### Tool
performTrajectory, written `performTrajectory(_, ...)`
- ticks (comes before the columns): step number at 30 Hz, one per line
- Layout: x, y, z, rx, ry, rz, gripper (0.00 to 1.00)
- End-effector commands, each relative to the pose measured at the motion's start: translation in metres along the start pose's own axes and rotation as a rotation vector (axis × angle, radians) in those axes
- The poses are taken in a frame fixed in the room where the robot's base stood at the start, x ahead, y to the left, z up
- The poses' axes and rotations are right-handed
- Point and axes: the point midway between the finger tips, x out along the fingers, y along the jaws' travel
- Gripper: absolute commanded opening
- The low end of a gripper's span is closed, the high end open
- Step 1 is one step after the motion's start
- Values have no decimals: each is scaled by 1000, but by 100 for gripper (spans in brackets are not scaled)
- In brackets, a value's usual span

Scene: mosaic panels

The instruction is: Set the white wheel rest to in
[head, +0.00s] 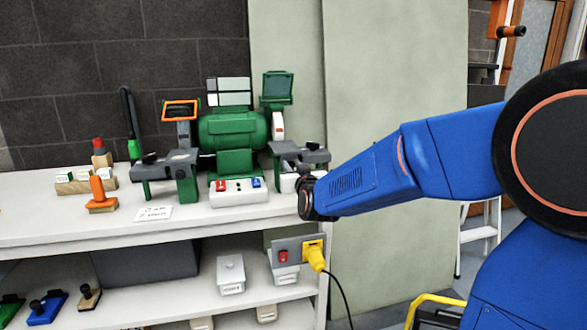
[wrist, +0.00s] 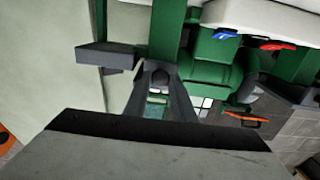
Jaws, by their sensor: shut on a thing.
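The bench grinder (head: 232,130) stands on the white bench, with a green body. Its white wheel (head: 278,126) is at the right side, under a green-framed shield (head: 278,86). The white wheel rest (head: 292,153) is a dark grey table in front of that wheel, on green legs. My gripper (wrist: 155,72) is at this rest. Its two dark fingers are closed together on a small part by the rest, probably its knob or handle; the held part is mostly hidden. In the head view my wrist covers the fingertips. The gap between rest and wheel is not clear.
The other wheel rest (head: 165,163) and orange-framed shield (head: 181,110) are at the left. A white switch box (head: 238,197) with red and blue buttons is in front.

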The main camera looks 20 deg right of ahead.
Motion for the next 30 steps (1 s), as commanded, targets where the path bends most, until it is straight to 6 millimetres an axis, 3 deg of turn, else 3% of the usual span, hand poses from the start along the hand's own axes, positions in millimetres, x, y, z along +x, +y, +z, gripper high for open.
performTrajectory(4, 2, 0, -1, 0, 2, 1, 0)
performTrajectory(5, 2, 0, -1, 0, 2, 1, 30)
performTrajectory(6, 2, 0, -1, 0, 2, 1, 40)
performTrajectory(7, 2, 0, -1, 0, 2, 1, 41)
performTrajectory(20, -8, 0, -2, -1, 3, 0, 41)
performTrajectory(30, -59, 0, -2, 0, 3, -1, 41)
